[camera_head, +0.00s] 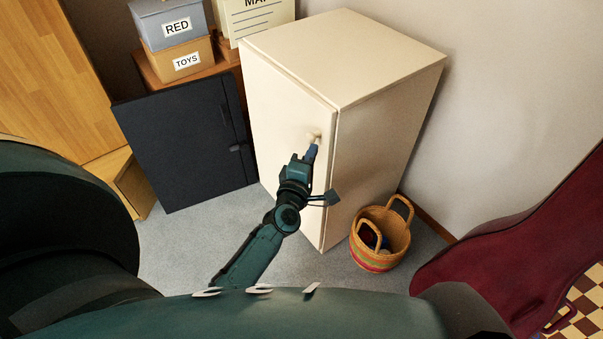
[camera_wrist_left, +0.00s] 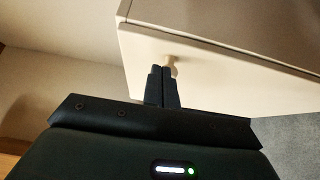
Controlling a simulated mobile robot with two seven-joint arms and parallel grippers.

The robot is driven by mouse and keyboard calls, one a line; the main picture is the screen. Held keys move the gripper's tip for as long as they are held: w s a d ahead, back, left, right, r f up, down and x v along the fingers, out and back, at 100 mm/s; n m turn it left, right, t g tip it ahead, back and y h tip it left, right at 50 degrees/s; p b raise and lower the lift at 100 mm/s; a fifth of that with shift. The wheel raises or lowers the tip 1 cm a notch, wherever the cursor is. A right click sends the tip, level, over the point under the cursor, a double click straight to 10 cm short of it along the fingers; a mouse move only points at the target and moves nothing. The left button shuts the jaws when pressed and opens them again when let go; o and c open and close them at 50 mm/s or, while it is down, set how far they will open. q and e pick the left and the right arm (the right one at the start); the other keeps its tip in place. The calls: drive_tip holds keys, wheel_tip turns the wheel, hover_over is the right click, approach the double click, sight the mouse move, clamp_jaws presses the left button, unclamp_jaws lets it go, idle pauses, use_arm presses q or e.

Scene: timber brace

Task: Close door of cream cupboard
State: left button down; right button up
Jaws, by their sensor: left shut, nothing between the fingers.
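The cream cupboard (camera_head: 345,60) stands in the middle of the head view. Its door (camera_head: 283,120) faces front-left and looks flush or nearly flush with the body; I cannot tell whether a thin gap is left. A round cream knob (camera_head: 314,137) sits near the door's right edge. My left gripper (camera_head: 312,150) is shut and empty, its fingertips at the knob. In the left wrist view, the closed fingers (camera_wrist_left: 163,72) point at the door (camera_wrist_left: 215,72), with the knob (camera_wrist_left: 171,62) just beyond the tips. My right gripper is not in view.
A dark panel (camera_head: 180,145) stands left of the cupboard. Labelled boxes (camera_head: 175,25) rest on a wooden shelf behind it. A woven basket (camera_head: 380,240) stands on the floor by the cupboard's right side. A dark red case (camera_head: 520,235) is at the right. Grey carpet is clear in front.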

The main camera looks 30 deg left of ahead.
use_arm(q)
drive_tip(key=s+d, duration=0.1)
drive_tip(key=s, duration=0.9)
drive_tip(key=shift+s+d, duration=0.15)
drive_tip(key=shift+d, duration=0.05)
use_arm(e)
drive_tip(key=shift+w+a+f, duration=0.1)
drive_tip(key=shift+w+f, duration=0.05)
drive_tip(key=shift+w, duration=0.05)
